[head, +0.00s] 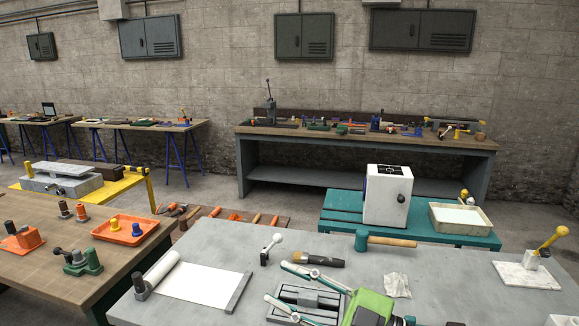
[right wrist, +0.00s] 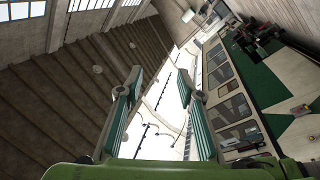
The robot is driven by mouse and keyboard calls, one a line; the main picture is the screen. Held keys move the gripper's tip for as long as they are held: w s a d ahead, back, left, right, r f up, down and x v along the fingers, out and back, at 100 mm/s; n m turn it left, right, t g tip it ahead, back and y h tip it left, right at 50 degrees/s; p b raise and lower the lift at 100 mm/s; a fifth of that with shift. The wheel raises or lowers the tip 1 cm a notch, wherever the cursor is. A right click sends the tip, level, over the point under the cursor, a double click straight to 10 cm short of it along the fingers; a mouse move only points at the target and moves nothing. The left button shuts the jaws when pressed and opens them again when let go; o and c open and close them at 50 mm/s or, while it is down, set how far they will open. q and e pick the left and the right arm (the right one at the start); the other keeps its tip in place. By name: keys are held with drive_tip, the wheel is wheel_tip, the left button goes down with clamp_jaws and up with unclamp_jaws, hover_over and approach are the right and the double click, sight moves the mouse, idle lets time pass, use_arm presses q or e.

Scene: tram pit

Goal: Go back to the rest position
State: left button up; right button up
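My right gripper (head: 276,282) shows at the bottom middle of the head view, its green body (head: 368,308) at the lower right and its two fingers pointing left over the grey table (head: 205,240). The fingers are apart, with nothing held between them. In the right wrist view the same gripper (right wrist: 165,85) has its two green-padded fingers spread, with only the hall behind the gap. A grey vise-like block (head: 305,297) shows behind the fingers; I cannot tell how far below them it lies. My left gripper is in neither view.
On the grey table are a white sheet roll (head: 162,270), a brush (head: 320,261), a mallet (head: 390,241), a crumpled cloth (head: 397,285) and a yellow-handled tool on a marble slab (head: 527,274). A wooden table (head: 60,250) stands left, a teal bench (head: 340,215) behind.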

drive_tip(key=w+d+m+t+h, duration=0.5)
drive_tip(key=d+m+t+h, duration=0.65)
drive_tip(key=d+m, duration=0.2)
drive_tip(key=s+d+f+m+g+h, duration=0.3)
drive_tip(key=d+f+h, duration=0.15)
drive_tip(key=f, duration=0.45)
drive_tip(key=s+d+f+m+g+h, duration=0.3)
drive_tip(key=s+d+f+m+h, duration=0.15)
drive_tip(key=f, duration=0.55)
drive_tip(key=s+a+f+n+g+y, duration=0.1)
drive_tip(key=s+f+g, duration=0.4)
drive_tip(key=s+f, duration=0.45)
drive_tip(key=s+a+f+n+g+y, duration=0.15)
drive_tip(key=s+f+g, duration=0.4)
drive_tip(key=s, duration=0.65)
wheel_tip(320, 180, down, 27)
drive_tip(key=s+g+b, duration=0.1)
drive_tip(key=s+b, duration=0.1)
drive_tip(key=s+d+f+b, duration=0.1)
drive_tip(key=s+d+f, duration=0.1)
drive_tip(key=s+f, duration=0.6)
drive_tip(key=s+d+f+g+b, duration=0.1)
drive_tip(key=s+f, duration=0.8)
drive_tip(key=f, duration=0.1)
drive_tip(key=shift+s+d+f+n, duration=0.15)
drive_tip(key=shift+d+f+n, duration=0.15)
drive_tip(key=shift+d+n, duration=0.05)
